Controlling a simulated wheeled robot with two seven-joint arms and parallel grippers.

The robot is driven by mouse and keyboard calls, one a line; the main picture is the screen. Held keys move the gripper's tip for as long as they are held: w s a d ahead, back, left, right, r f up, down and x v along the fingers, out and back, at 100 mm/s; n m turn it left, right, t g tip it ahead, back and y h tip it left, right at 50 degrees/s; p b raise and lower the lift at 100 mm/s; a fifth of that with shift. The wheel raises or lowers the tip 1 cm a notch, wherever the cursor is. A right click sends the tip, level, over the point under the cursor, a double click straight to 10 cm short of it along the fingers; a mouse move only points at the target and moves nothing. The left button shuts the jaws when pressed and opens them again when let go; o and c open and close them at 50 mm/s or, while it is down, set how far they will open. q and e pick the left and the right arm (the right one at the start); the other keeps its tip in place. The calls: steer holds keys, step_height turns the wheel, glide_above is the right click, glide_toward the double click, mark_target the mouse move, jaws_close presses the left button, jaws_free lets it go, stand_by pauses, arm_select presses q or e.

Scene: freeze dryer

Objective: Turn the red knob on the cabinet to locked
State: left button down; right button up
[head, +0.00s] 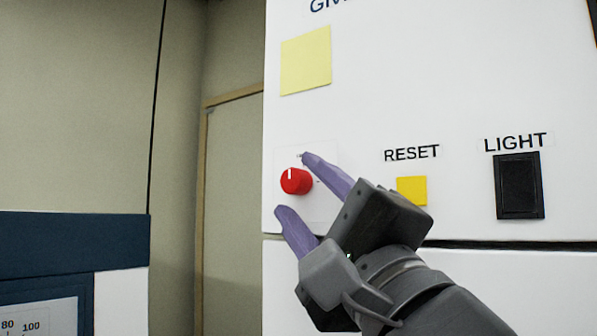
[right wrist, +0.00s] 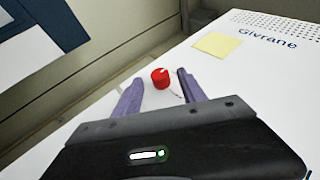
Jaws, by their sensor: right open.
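The red knob (head: 296,181) sits on the white cabinet (head: 430,80) front, near its left edge. A white mark on the knob points up in the head view. My right gripper (head: 292,184) is open, with its purple fingers on either side of the knob, one above right and one below. In the right wrist view the knob (right wrist: 160,78) shows between and slightly beyond the open fingertips (right wrist: 160,80). I cannot tell whether either finger touches it. The small print around the knob is too small to read and partly hidden. My left gripper is not in view.
Right of the knob are a yellow RESET button (head: 412,191) and a black LIGHT switch (head: 518,186). A yellow note (head: 306,60) is above the knob. A blue and white unit (head: 75,240) with a gauge stands at lower left.

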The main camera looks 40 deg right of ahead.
steer(key=shift+x, duration=0.95)
steer(key=shift+c, duration=0.4)
jaws_close()
